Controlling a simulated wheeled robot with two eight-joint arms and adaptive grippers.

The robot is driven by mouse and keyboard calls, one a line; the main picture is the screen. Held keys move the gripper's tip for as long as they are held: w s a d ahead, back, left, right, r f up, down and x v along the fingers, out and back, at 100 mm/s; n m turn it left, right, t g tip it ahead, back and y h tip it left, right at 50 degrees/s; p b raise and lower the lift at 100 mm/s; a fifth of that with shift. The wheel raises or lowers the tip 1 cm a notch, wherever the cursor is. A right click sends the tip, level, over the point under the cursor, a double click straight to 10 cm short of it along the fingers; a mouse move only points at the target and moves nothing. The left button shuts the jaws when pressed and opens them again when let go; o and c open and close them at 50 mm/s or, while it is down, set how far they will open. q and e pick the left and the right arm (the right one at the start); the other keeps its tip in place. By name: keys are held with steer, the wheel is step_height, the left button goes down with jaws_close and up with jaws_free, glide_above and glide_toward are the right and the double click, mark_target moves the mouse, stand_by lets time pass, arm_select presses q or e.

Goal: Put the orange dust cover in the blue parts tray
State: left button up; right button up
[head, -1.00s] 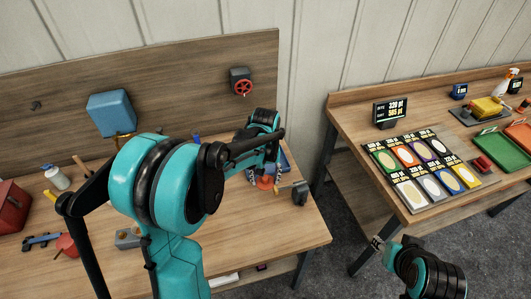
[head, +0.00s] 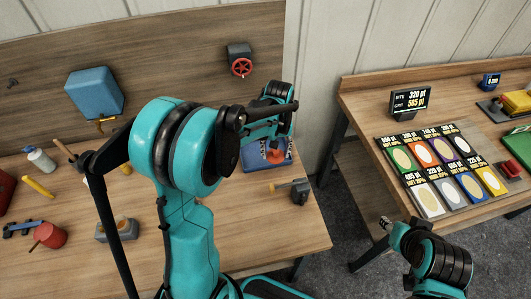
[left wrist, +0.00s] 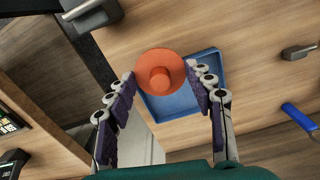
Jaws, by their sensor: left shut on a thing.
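The orange dust cover (left wrist: 160,71) is a round disc with a raised knob, held between the purple-padded fingers of my left gripper (left wrist: 162,88). The blue parts tray (left wrist: 186,102) lies beyond the cover in the left wrist view, with its rim showing below and to the right. In the head view my left gripper (head: 275,145) is over the tray (head: 252,163), and the cover (head: 277,156) shows as a small orange patch against it. The height of the cover above the tray is hard to tell.
A dark clamp (head: 299,191) stands in front of the tray near the bench's right edge. A blue box (head: 95,93) and red handwheel (head: 241,67) are on the backboard. A red mallet head (head: 50,235) lies at left. The front middle bench is largely hidden by my arm.

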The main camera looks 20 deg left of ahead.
arm_select(q)
step_height(320, 180, down, 2)
steer(key=shift+w+f+b, duration=0.1)
steer(key=shift+w+b, duration=0.05)
steer(key=shift+b, duration=0.5)
steer(key=shift+w+a+f, duration=0.15)
steer(key=shift+a+f, duration=0.1)
steer(key=w+a+f+b, duration=0.1)
steer(key=w+a+f, duration=0.3)
steer(key=w+a, duration=0.1)
steer(key=w+a+f+b, duration=0.1)
steer(key=w+a+f, duration=0.1)
steer(key=w, duration=0.1)
steer(key=shift+a+f+b, duration=0.3)
steer(key=shift+b, duration=0.05)
step_height(320, 180, down, 3)
steer(key=shift+f+b, duration=0.15)
steer(key=shift+b, duration=0.45)
steer(key=shift+f, duration=0.35)
arm_select(e)
step_height(320, 180, down, 6)
